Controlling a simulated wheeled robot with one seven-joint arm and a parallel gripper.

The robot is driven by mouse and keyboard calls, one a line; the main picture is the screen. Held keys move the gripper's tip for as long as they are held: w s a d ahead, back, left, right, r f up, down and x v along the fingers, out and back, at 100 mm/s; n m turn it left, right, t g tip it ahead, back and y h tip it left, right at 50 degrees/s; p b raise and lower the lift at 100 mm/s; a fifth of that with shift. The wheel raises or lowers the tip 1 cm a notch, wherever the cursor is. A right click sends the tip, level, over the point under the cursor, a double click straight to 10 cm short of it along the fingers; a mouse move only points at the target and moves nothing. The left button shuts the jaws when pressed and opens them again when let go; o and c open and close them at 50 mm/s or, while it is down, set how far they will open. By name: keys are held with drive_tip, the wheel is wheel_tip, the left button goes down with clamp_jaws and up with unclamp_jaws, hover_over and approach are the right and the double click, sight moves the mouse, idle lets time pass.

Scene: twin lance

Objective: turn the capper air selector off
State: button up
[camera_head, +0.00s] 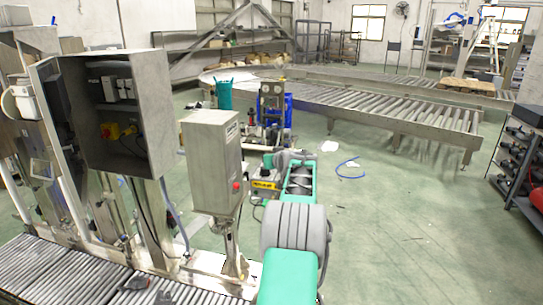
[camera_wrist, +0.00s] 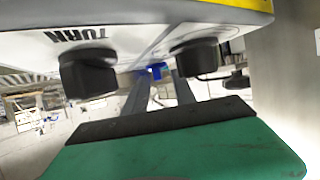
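In the wrist view a pale panel (camera_wrist: 130,40) hangs across the top, with upside-down lettering reading TURN. Two black knobs stick out of it, one at left (camera_wrist: 88,74) and one at right (camera_wrist: 194,57). I cannot tell which is the capper air selector. My gripper (camera_wrist: 161,76) has its two grey fingers apart and nothing between them. The fingers appear between the two knobs, with the right finger near the right knob; contact is unclear. In the head view a small box with a yellow label (camera_head: 264,185) stands beside my arm, which hides the gripper tips.
A grey steel box (camera_head: 213,165) with a red button stands left of my arm, beside an open cabinet (camera_head: 118,110). A roller conveyor (camera_head: 400,107) runs behind. A blue hose (camera_head: 349,170) lies on the floor. The green floor at right is mostly clear.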

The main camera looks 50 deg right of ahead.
drive_tip(key=shift+w+d+f, duration=0.25)
drive_tip(key=shift+w+d, duration=0.1)
drive_tip(key=shift+w, duration=0.05)
drive_tip(key=shift+c, duration=0.3)
clamp_jaws()
